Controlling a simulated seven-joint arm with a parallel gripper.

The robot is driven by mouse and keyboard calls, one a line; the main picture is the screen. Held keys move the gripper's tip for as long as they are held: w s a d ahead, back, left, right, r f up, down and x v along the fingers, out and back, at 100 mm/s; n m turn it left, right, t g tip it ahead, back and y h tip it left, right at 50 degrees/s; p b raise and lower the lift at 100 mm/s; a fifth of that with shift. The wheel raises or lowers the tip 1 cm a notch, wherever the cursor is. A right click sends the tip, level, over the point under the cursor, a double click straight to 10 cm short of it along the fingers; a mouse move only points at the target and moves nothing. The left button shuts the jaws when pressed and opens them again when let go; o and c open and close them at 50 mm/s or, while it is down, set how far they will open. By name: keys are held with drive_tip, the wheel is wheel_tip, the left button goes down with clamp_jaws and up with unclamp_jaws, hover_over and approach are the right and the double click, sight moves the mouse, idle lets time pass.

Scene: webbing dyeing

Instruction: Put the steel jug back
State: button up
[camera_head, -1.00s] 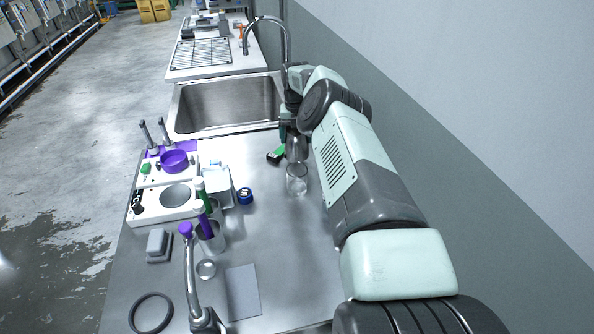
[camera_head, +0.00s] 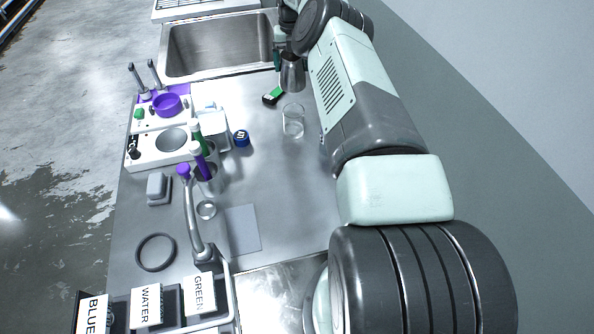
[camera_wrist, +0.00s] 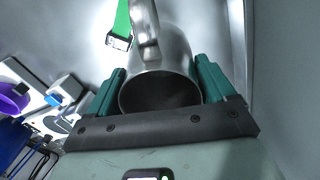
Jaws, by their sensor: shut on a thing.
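The steel jug (camera_head: 292,74) is a small shiny metal jug near the sink's front right corner in the head view. In the wrist view, the jug (camera_wrist: 160,62) lies between the two teal fingers of my gripper (camera_wrist: 160,88), with its dark round mouth towards the camera and its handle on top. My gripper is shut on the jug. The arm hides much of the gripper in the head view. I cannot tell whether the jug touches the worktop.
A clear glass beaker (camera_head: 293,122) and a black-and-green item (camera_head: 273,95) stand close to the jug. A blue-capped container (camera_head: 241,138) is left of the beaker. The sink (camera_head: 218,48) lies behind. Labelled containers (camera_head: 147,305) stand at the front left. The wall is on the right.

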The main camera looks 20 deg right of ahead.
wheel_tip(320, 180, up, 8)
drive_tip(key=s+a+f+n, duration=0.1)
drive_tip(key=s+a+n, duration=0.3)
drive_tip(key=s, duration=1.3)
drive_tip(key=s+a+n, duration=0.3)
drive_tip(key=s, duration=1.4)
drive_tip(key=f, duration=1.4)
drive_tip(key=shift+w+a+f, duration=0.1)
drive_tip(key=shift+w+a, duration=0.1)
drive_tip(key=shift+w, duration=0.1)
drive_tip(key=o, duration=1.1)
drive_tip(key=shift+f, duration=0.1)
wheel_tip(320, 180, up, 12)
drive_tip(key=shift+r, duration=0.15)
